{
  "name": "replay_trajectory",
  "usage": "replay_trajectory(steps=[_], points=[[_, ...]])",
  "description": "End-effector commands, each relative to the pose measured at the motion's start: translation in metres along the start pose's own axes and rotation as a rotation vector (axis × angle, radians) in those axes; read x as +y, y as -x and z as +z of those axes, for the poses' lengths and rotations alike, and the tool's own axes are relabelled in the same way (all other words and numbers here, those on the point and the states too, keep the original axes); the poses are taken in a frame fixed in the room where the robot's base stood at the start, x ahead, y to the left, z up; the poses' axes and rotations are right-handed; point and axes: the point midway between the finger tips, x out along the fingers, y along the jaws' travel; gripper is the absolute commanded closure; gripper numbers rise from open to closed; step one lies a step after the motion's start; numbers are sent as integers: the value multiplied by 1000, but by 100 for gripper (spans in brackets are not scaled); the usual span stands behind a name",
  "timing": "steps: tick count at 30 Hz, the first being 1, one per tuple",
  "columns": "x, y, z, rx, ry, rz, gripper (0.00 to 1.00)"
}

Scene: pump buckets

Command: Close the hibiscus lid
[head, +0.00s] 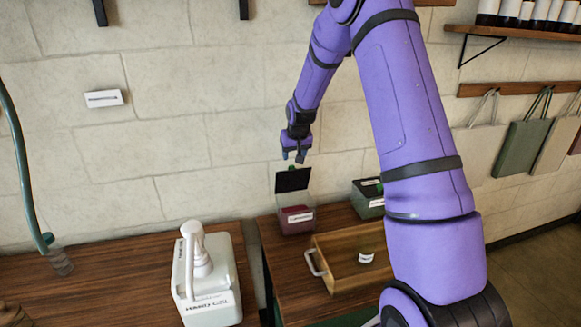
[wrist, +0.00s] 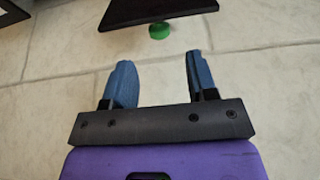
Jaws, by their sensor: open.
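A clear box with dark red contents (head: 297,222) stands on the wooden counter, its small label too small to read; it looks like the hibiscus box. Its dark lid (head: 292,180) stands open, raised at the back. A green knob (head: 293,168) is on the lid; the lid (wrist: 150,10) and knob (wrist: 159,31) also show at the top of the wrist view. My gripper (head: 296,156) is above and just behind the raised lid, near the wall. Its blue fingers (wrist: 157,80) are apart and empty, not visibly touching the lid.
A second dark-lidded box (head: 365,204) stands to the right, partly behind my arm. A wooden tray (head: 325,243) with a metal handle and a labelled glass is in front. A white pump bucket (head: 205,290) stands left. The stone wall (head: 180,150) is close behind.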

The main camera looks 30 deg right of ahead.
Motion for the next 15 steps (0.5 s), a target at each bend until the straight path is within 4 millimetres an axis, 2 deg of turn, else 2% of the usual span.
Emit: replay_trajectory(steps=[1, 7, 15], points=[[0, -11, 1, -3, 0, 0, 48], [0, -44, 1, -2, 0, 0, 48], [0, -68, 0, 1, 0, 0, 48]])
